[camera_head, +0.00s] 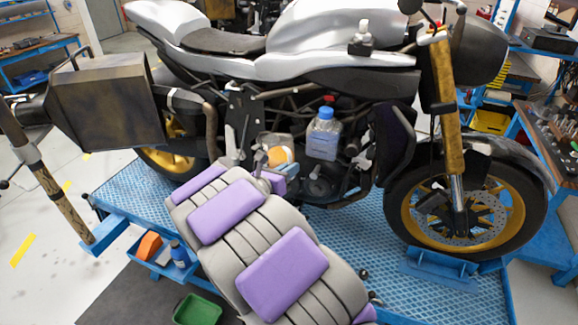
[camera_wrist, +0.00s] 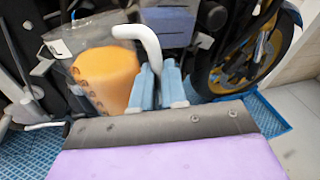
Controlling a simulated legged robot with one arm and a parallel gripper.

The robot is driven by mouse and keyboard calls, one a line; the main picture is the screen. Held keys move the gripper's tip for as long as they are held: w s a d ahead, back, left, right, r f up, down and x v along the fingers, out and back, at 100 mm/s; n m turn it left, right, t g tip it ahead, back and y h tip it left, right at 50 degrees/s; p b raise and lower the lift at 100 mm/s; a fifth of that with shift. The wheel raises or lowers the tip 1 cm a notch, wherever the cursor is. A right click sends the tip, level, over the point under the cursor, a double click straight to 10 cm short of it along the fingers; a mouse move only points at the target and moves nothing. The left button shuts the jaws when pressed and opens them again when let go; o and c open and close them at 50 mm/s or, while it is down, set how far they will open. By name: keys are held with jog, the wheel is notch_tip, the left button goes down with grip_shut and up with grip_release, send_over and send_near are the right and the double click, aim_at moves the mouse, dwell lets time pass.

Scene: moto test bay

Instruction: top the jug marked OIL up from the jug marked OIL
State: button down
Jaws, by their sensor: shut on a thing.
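A clear jug (camera_wrist: 105,78) with orange content and a white handle stands out in the wrist view. The light-blue fingers of my gripper (camera_wrist: 158,88) are shut on its handle (camera_wrist: 150,45). In the head view this jug (camera_head: 280,154) is just beyond the end of my arm, in front of the motorcycle's engine, partly hidden by the arm. A translucent bottle-like jug with a blue cap (camera_head: 323,135) and bluish content is upright at the engine, right of the held jug. I cannot read an OIL mark on either.
The motorcycle (camera_head: 350,70) stands on a blue mesh lift (camera_head: 350,245). A small white-capped bottle (camera_head: 363,35) is on the bike's upper body. A blue tray (camera_head: 160,258) holds an orange thing and a small bottle. A green bin (camera_head: 198,309) is on the floor. Workbenches flank the bay.

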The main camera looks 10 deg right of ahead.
aim_at(283, 146)
jog(key=shift+w+a+r+n+g+y+p, duration=0.15)
jog(key=shift+w+r+n+g+p, duration=0.35)
jog(key=shift+p, duration=1.9)
jog(key=shift+w+a+r+n+g+y+p, duration=0.15)
jog(key=shift+w+r+n+p, duration=0.55)
jog(key=shift+p, duration=1.65)
jog(key=shift+w+d, duration=0.1)
jog(key=shift+w, duration=0.15)
jog(key=shift+w+r+p, duration=0.1)
jog(key=shift+r+p, duration=0.1)
jog(key=shift+p, duration=0.55)
jog(key=shift+w+r+g+p, duration=0.1)
jog(key=shift+g+p, duration=0.15)
jog(key=shift+p, duration=0.75)
jog(key=shift+w+r, duration=0.15)
jog(key=shift+w, duration=0.05)
jog(key=shift+w+r+n+g, duration=0.35)
jog(key=shift+r+n+g, duration=0.25)
jog(key=shift+r+n, duration=0.15)
dwell(0.3)
